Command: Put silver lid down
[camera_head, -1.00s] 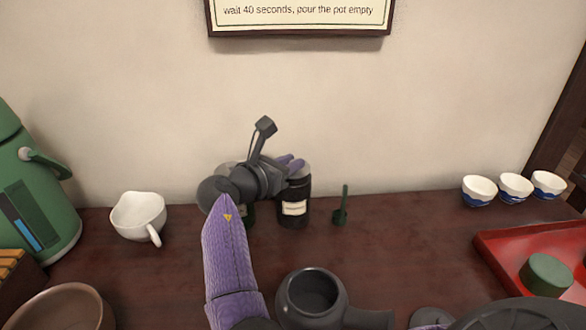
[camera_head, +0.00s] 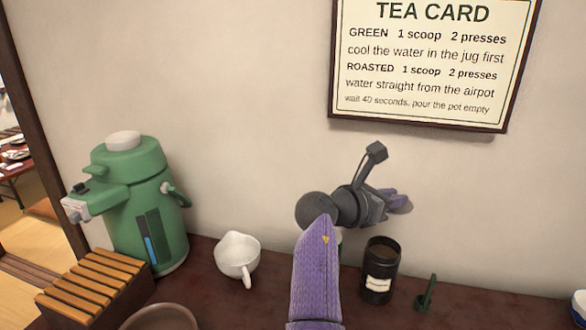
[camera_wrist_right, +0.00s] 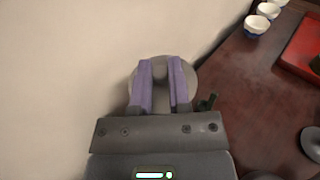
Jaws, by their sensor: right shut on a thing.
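My right gripper (camera_head: 392,199) is shut on the silver lid (camera_head: 404,208), which is mostly hidden by the purple fingers in the head view. In the right wrist view the fingers (camera_wrist_right: 163,75) hold the round grey lid (camera_wrist_right: 193,84) between them, in front of the wall. A dark canister (camera_head: 379,275) with a white label stands open on the counter below and slightly left of the lid. Its dark contents show. A second canister is almost wholly hidden behind my right arm. My left gripper is not in view.
A green scoop (camera_head: 427,294) stands right of the open canister. A white jug (camera_head: 237,257), green airpot (camera_head: 150,215) and slatted wooden stand (camera_head: 95,285) are to the left. White-and-blue cups (camera_wrist_right: 256,24) and a red tray (camera_wrist_right: 303,48) lie right. Counter (camera_head: 480,308) beyond the scoop looks bare.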

